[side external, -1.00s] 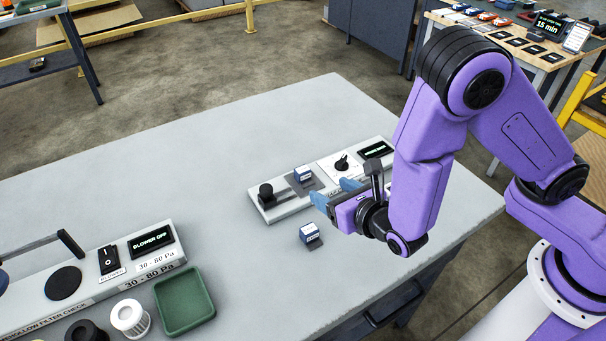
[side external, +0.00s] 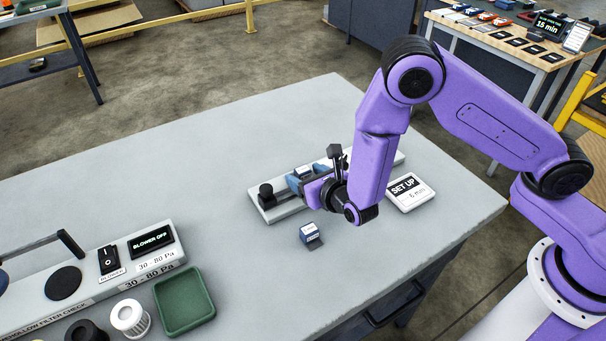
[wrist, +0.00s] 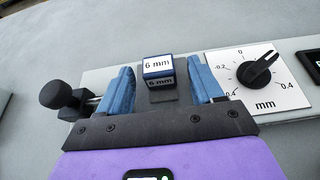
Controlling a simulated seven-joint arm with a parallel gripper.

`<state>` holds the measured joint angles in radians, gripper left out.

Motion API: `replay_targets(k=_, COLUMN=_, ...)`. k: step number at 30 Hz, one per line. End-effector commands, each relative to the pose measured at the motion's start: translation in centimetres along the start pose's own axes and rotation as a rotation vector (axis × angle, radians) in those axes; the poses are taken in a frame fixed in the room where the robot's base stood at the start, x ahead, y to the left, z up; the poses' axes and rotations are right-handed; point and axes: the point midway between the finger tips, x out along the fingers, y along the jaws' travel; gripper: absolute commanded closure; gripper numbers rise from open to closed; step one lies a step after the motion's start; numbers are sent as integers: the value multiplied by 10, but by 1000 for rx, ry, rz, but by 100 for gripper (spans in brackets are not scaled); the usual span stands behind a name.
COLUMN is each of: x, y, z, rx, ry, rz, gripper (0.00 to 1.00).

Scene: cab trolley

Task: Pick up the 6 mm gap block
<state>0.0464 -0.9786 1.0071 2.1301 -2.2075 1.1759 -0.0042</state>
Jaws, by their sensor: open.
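The 6 mm gap block (wrist: 158,66) is a small blue block with a white top marked "6 mm". It sits on a dark grey seat of the light fixture, and its top shows in the side external view (side external: 304,171). My gripper (wrist: 158,88) is open, with one blue finger on each side of the block in the wrist view. Whether the fingers touch it I cannot tell. In the side external view my gripper (side external: 306,183) is at the fixture, partly hiding the block.
A second blue and white block (side external: 310,234) stands on the table in front of the fixture. The fixture has a black knob (side external: 266,194) at its left and a mm dial (wrist: 258,70) at its right. A "SET UP 6 mm" card (side external: 405,190) lies to the right.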

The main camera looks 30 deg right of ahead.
Motion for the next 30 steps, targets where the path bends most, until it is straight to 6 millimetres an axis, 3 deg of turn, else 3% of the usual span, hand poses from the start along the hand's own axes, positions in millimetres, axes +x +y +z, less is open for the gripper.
replay_targets(k=6, x=0, y=0, z=0, rx=0, ry=0, rz=0, gripper=37)
replay_targets(k=12, x=0, y=0, z=0, rx=0, ry=0, rz=0, gripper=97)
replay_targets(k=23, x=-1, y=0, z=2, rx=1, ry=-1, rz=0, gripper=100)
replay_targets(k=30, x=-7, y=1, z=18, rx=4, ry=-2, rz=1, gripper=100)
